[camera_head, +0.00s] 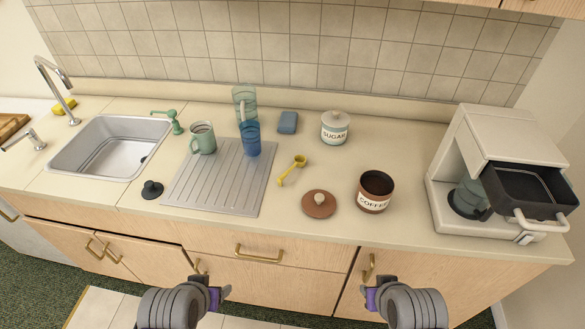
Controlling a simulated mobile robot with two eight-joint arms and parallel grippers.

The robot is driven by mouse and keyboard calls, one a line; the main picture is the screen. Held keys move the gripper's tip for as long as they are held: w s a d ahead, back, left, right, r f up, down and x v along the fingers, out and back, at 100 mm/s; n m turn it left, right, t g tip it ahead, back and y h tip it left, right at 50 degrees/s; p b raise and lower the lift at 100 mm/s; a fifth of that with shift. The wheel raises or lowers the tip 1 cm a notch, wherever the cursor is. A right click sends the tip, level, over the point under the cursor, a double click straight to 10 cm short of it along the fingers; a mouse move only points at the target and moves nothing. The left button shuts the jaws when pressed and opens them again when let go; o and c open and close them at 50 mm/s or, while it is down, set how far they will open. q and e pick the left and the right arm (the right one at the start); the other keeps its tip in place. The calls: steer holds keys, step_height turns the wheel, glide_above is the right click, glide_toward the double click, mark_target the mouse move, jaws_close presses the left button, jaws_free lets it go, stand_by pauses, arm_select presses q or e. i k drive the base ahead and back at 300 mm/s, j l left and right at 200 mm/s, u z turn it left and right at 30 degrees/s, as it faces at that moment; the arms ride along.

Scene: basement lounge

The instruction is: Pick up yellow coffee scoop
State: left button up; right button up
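The yellow coffee scoop (292,170) lies on the beige counter between the grey drying mat and the coffee canister. Its bowl is toward the back right and its handle points to the front left. My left gripper (226,291) is low in front of the cabinets, apart from the scoop, and looks empty. My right gripper (368,292) is also low in front of the cabinets, to the right, and looks empty. The fingers of both are small and partly hidden, so I cannot tell how far they are open.
A brown lid (319,204) and an open coffee canister (375,191) stand right of the scoop. A sugar jar (335,127) and blue sponge (288,122) are behind it. The drying mat (206,187) holds a mug and blue glass. A coffee machine (473,170) stands right, a sink (112,146) left.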

mark_target(299, 160)
steer(key=z, duration=1.9)
steer(key=u, duration=1.9)
steer(key=i+j+z, duration=0.15)
steer(key=z, duration=0.3)
steer(key=i+j+z, duration=0.15)
steer(key=z, duration=0.3)
steer(key=j+z, duration=0.4)
steer(key=i, duration=0.05)
